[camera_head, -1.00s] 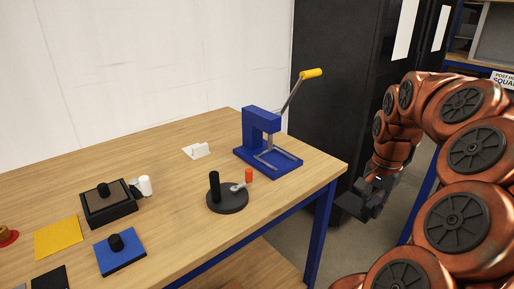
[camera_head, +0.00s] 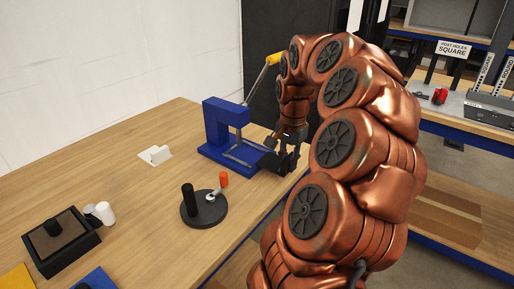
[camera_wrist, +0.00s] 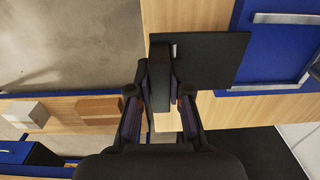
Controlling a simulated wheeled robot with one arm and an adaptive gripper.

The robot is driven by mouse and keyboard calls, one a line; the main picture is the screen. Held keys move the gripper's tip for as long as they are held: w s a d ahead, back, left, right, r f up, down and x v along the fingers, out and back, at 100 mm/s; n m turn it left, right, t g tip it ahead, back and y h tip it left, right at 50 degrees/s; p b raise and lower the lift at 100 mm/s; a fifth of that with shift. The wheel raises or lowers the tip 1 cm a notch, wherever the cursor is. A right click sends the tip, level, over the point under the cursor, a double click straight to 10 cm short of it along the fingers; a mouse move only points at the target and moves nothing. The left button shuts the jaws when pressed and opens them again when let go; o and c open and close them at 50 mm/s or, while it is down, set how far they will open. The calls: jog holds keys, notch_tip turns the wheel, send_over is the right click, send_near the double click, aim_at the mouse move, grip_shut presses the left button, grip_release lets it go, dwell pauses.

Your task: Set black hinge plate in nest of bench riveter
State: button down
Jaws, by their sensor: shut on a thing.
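The blue bench riveter (camera_head: 217,124) with its yellow-tipped lever stands at the table's right end. Its base and a silver nest rail (camera_wrist: 282,18) show at the right in the wrist view. My gripper (camera_wrist: 160,85) is shut on the black hinge plate (camera_wrist: 217,62), a flat dark rectangle. The plate reaches right from the fingers, its far edge overlapping the blue base in the wrist view. In the head view my gripper (camera_head: 285,160) is just right of the riveter base. The plate is hard to make out there, and I cannot tell its height above the base.
A round black fixture (camera_head: 204,210) with a black post and an orange-tipped handle stands in front of the riveter. A white bracket (camera_head: 155,155), a black box (camera_head: 62,241) and white cylinders (camera_head: 105,212) are farther left. A shelf rack (camera_head: 470,140) stands at the right.

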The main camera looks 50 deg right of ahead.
jog(key=w, duration=0.3)
jog(key=w+p, duration=0.1)
jog(key=w, duration=0.6)
jog(key=shift+w+a+p, duration=0.1)
jog(key=shift+a+p, duration=0.3)
jog(key=shift+f, duration=0.3)
jog(key=shift+f, duration=0.15)
jog(key=c, duration=1.1)
grip_release()
notch_tip(320, 180, up, 12)
jog(key=b, duration=0.1)
